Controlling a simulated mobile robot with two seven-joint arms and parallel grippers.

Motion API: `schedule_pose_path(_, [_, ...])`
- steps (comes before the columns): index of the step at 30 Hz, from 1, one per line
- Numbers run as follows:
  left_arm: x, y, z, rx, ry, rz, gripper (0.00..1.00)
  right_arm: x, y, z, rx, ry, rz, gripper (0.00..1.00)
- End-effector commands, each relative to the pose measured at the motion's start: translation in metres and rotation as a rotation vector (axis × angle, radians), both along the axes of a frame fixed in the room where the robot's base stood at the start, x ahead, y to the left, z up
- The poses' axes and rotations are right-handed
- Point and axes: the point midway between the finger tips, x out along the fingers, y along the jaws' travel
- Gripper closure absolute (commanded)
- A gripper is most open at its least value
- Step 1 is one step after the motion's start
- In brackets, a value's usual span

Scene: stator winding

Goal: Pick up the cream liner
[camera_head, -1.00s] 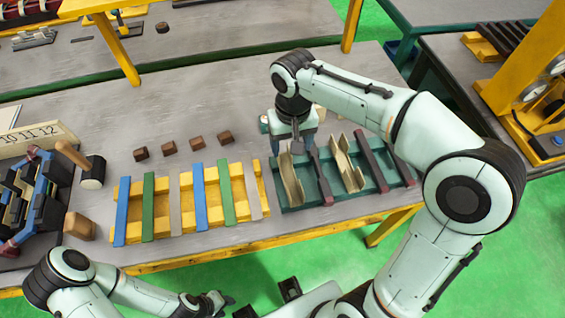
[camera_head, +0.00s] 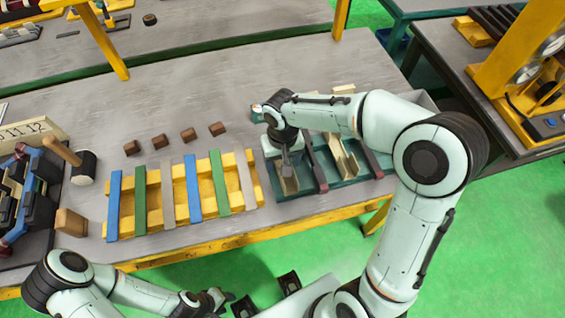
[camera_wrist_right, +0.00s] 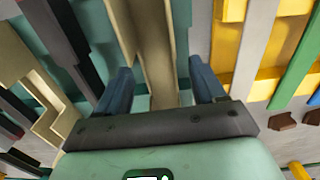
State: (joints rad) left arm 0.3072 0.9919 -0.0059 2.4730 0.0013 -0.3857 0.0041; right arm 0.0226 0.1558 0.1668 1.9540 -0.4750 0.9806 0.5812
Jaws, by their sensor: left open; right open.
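A cream liner (camera_head: 288,184), a long folded channel, lies in the green tray (camera_head: 335,181) at its left end. It also shows in the right wrist view (camera_wrist_right: 157,45), running between two blue fingers. My right gripper (camera_wrist_right: 160,88) is open, with one finger on each side of this liner; I cannot tell whether they touch it. In the head view the right wrist hides the liner's far part. A second cream liner (camera_head: 344,157) lies further right in the tray, also seen in the right wrist view (camera_wrist_right: 42,90). My left gripper (camera_head: 218,299) is open and empty at the bottom, away from the table.
Dark red-tipped bars (camera_head: 315,165) lie between the liners. A yellow rack (camera_head: 262,192) with blue, green and grey strips stands left of the tray. Several brown blocks (camera_head: 189,134) and a mallet (camera_head: 84,168) lie further left. The table behind is mostly clear.

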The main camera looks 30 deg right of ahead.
Motion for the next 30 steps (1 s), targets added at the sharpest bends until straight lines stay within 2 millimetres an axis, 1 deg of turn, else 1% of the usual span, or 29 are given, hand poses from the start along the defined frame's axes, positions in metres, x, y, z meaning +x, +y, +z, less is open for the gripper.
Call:
schedule_pose_path(4, [0.0,0.0,0.0,0.0,0.0,0.0,0.57,0.0,0.0,0.0,0.0,0.0,-0.001,0.31])
schedule_pose_path(5, [0.0,0.0,0.0,0.0,0.0,0.0,0.57,0.0,0.0,0.0,0.0,0.0,-0.001,0.37])
schedule_pose_path(6, [0.0,0.0,0.0,0.0,0.0,0.0,0.57,0.0,0.0,0.0,0.0,0.0,-0.001,0.5])
schedule_pose_path(9, [0.0,0.0,0.0,0.0,0.0,0.0,0.57,0.0,0.0,0.001,0.0,0.0,-0.001,0.78])
schedule_pose_path(18, [0.0,0.0,0.0,0.0,0.0,0.0,0.57,0.0,0.0,0.001,0.0,-0.001,-0.001,0.78])
schedule_pose_path(23, [0.001,0.0,0.001,0.0,-0.001,0.0,0.57,0.001,0.0,0.009,0.0,-0.003,-0.001,0.78])
schedule_pose_path(26, [0.002,0.0,0.003,0.0,-0.002,0.0,0.57,0.001,0.0,0.02,0.0,-0.004,-0.002,0.78])
schedule_pose_path(29, [0.003,0.0,0.006,0.0,-0.003,0.0,0.57,0.001,0.0,0.038,0.0,-0.007,-0.001,0.78])
schedule_pose_path(30, [0.004,0.0,0.007,0.0,-0.005,-0.001,0.57,0.002,0.0,0.048,0.0,-0.007,0.0,0.78])
